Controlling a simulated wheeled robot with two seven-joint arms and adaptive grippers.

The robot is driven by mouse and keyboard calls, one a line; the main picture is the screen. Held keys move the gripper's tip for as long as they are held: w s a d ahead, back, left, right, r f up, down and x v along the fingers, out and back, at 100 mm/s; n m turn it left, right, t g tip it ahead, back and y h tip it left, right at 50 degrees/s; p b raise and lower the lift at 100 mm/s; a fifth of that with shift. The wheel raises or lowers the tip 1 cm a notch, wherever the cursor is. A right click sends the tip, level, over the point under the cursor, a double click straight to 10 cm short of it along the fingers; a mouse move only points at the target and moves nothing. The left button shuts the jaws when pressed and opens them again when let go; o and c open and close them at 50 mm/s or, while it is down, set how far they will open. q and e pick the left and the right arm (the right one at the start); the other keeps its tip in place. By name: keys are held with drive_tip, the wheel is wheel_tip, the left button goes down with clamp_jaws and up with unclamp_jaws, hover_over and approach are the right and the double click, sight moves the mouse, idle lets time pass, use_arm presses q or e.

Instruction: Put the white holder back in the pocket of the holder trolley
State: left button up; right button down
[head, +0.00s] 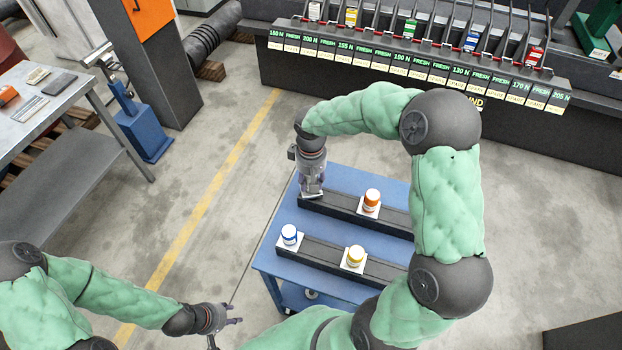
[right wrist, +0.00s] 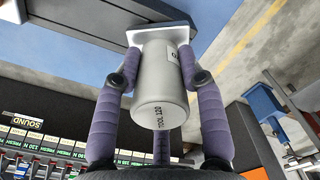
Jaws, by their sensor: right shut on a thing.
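The white holder (right wrist: 160,85) is a pale cylinder marked "TOOL 120" with a square white flange. My right gripper (head: 312,188) is shut around its body with purple fingers. The holder is at the left end of the far dark rail of the blue holder trolley (head: 272,262). In the right wrist view the flange is against or just in front of the dark rail end (right wrist: 195,32); I cannot tell whether it is seated. The pocket is hidden. My left gripper (head: 225,330) is open and empty, left of the trolley's near corner.
A dark labelled rack (head: 400,62) runs behind. A grey table (head: 75,95) stands left. Floor between table and trolley is clear.

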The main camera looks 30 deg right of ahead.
drive_tip(key=shift+f+b, duration=0.3)
drive_tip(key=shift+f, duration=0.15)
drive_tip(key=c, duration=0.7)
unclamp_jaws()
drive_tip(key=shift+o, duration=0.2)
drive_tip(key=shift+f, duration=0.1)
wheel_tip(320, 180, up, 12)
drive_tip(key=shift+r, duration=0.1)
